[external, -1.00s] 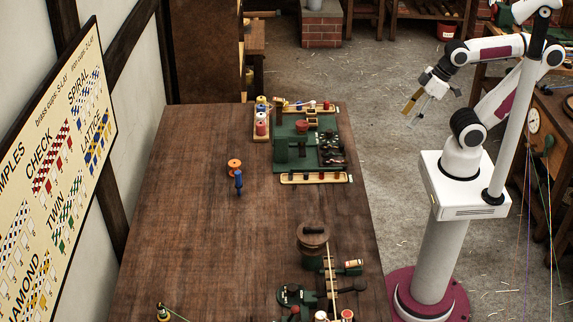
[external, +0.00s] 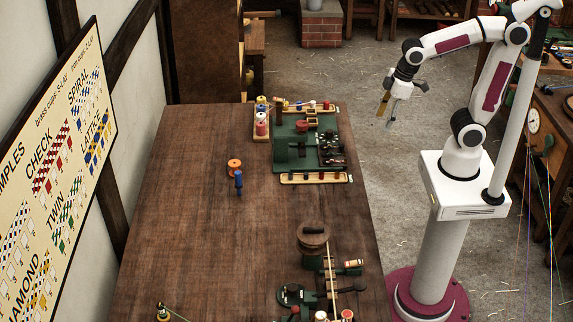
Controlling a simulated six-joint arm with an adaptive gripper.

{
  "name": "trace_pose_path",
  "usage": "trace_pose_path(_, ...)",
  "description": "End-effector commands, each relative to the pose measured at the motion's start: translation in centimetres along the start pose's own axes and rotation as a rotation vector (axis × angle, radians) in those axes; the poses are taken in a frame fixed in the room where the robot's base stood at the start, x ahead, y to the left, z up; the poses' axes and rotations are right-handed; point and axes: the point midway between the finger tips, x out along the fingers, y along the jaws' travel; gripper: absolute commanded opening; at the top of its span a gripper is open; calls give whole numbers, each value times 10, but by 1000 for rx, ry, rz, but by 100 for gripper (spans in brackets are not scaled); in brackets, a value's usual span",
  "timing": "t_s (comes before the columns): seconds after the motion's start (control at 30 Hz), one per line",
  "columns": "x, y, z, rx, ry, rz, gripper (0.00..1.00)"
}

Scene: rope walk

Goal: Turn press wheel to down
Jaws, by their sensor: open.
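My gripper (external: 386,110) hangs open and empty over the floor, to the right of the bench and short of its edge. Its jaws point down. A round brown wheel-like piece (external: 313,236) with a dark top sits on a green base near the bench's right edge, below and left of my gripper. A smaller red round piece (external: 302,125) sits on the green machine (external: 283,150) at the far right of the bench. I cannot tell for certain which is the press wheel. My gripper touches neither.
The wooden bench (external: 190,240) is mostly clear in its middle and left. An orange spool (external: 234,166) and a blue upright piece (external: 239,181) stand there. A yellow tray (external: 316,179) lies before the green machine. Several small fittings crowd the near right corner.

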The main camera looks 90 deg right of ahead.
Motion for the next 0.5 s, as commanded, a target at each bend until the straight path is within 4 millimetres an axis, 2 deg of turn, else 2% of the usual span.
trace_pose_path(0.5,45,42,-76,-470,-87,37,51)
